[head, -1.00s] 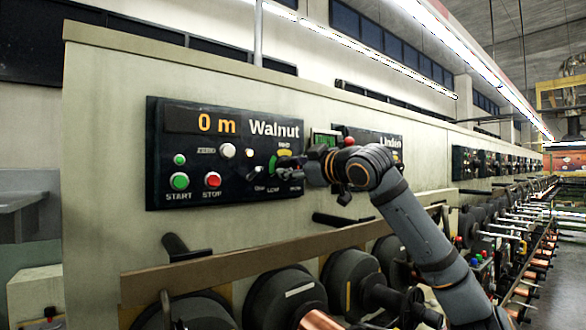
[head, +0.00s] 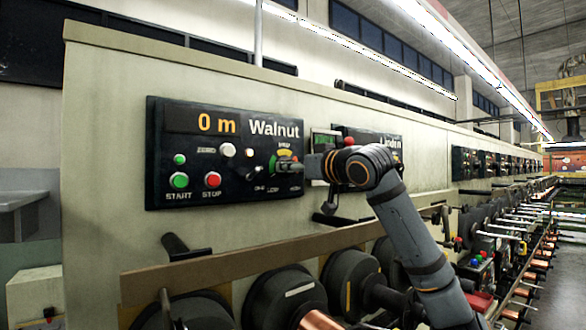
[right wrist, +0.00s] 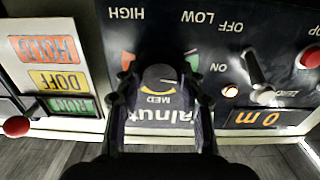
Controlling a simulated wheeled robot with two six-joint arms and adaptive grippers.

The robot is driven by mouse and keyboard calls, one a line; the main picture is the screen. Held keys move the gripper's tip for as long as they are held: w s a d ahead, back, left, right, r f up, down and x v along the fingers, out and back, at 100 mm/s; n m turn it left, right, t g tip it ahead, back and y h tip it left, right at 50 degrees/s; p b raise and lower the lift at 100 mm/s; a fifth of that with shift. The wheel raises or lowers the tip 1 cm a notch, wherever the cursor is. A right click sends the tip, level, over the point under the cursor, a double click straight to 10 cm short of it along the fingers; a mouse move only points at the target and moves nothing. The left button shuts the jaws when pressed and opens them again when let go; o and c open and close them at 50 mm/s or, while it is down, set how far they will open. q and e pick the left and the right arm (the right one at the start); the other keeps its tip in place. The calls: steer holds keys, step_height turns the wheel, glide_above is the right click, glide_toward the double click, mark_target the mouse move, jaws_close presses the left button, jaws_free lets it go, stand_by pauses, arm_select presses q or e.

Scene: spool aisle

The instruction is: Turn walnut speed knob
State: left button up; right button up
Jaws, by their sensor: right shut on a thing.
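The Walnut panel (head: 230,185) is a dark board reading "0 m" and "Walnut". Its speed knob (right wrist: 158,76) is a dark round knob on a red, yellow and green dial, seen upside down in the right wrist view with "MED" beside it. My right gripper (head: 285,167) reaches in from the right and covers the knob in the head view. In the right wrist view its two fingers (right wrist: 160,84) stand on either side of the knob, shut on it. The knob's pointer cannot be made out. My left gripper is not in view.
Green START (head: 179,180) and red STOP (head: 213,180) buttons sit left of the dial. A small lever switch (right wrist: 262,92) with ON and OFF labels is beside the knob. A HOLD/DOFF/RUN sign (right wrist: 52,65) and spools (head: 285,295) below are close by.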

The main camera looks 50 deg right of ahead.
mark_target(285, 128)
stand_by(0.4)
steer(key=o, duration=1.2)
steer(key=shift+s+d+r, duration=0.15)
steer(key=shift+d+r, duration=0.05)
steer(key=shift+r, duration=0.55)
steer(key=r, duration=0.8)
steer(key=shift+a, duration=0.3)
steer(key=shift+r, duration=0.25)
steer(key=shift+d, duration=0.1)
